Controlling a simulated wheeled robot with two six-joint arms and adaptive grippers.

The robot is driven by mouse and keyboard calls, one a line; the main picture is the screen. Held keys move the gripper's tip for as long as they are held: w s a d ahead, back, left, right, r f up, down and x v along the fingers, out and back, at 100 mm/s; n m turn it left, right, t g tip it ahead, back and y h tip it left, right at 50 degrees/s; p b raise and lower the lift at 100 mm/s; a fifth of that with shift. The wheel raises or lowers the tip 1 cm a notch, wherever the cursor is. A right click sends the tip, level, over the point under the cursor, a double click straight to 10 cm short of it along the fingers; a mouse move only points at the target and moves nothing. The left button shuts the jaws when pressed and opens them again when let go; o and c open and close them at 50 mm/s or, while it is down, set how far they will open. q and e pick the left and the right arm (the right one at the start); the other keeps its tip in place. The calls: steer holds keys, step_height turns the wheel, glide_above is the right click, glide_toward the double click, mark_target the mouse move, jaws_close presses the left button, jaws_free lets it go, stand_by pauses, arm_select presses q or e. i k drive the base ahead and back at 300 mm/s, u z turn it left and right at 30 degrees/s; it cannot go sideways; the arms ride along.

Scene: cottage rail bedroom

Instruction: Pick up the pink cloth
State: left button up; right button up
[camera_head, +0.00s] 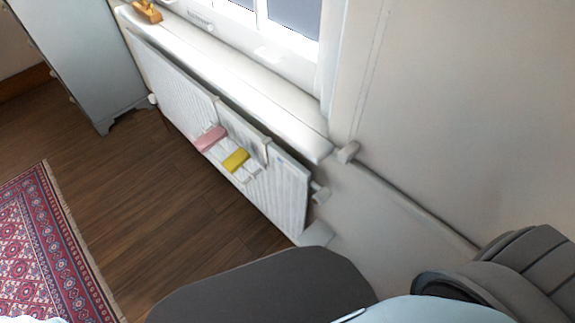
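The pink cloth (210,138) is a small folded piece hanging over a white rail or rack on the front of the radiator (183,100), under the window. A yellow cloth (236,160) hangs just to its right on the same rack. Neither of my grippers shows in the head view. Part of my own body fills the bottom and lower right corner, well apart from the pink cloth.
A white window sill (230,75) juts out above the radiator, with a wooden object (147,12) at its far end. A pale cabinet (85,60) stands at the upper left. A red patterned rug (45,245) lies at left. The wooden floor (150,200) before the radiator is clear.

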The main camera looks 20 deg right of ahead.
mark_target(205, 143)
steer(key=u, duration=1.45)
steer(key=i, duration=0.65)
steer(key=z, duration=3.1)
